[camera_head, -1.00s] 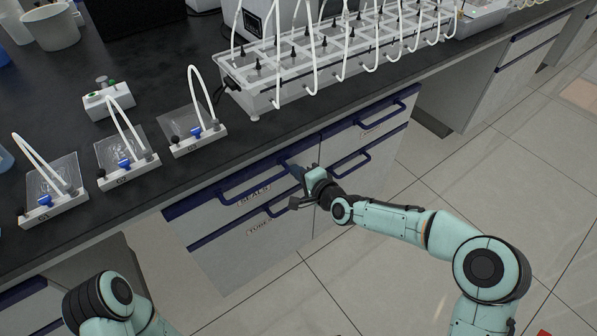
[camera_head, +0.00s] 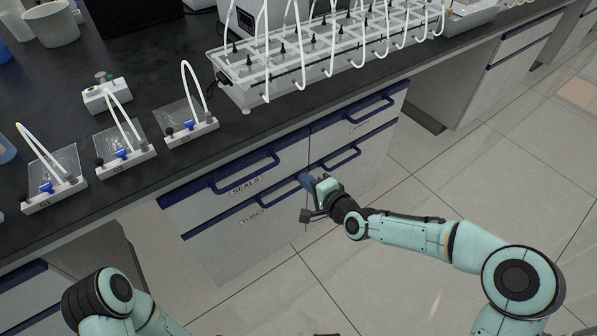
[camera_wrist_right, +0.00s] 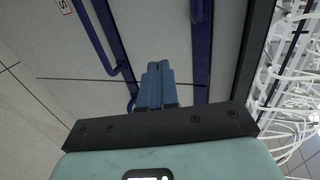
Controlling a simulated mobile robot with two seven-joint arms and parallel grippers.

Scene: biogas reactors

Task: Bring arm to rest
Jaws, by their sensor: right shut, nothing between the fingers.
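My right gripper (camera_head: 305,181) is in front of the drawer cabinet, near the gap between the drawer columns. In the right wrist view its two blue fingers (camera_wrist_right: 154,86) lie together with nothing between them. The drawers behind it look closed, with the labelled SEALS drawer (camera_head: 212,177) to its left. My left arm shows at the bottom left, but its gripper is outside the frame.
The dark bench top (camera_head: 150,65) runs above the drawers. It carries several gas bag units (camera_head: 127,158), a small white device (camera_head: 106,97) and a long tube rack (camera_head: 240,95). Blue drawer handles (camera_head: 246,173) stick out near my right gripper. Open floor (camera_head: 440,190) lies to the right.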

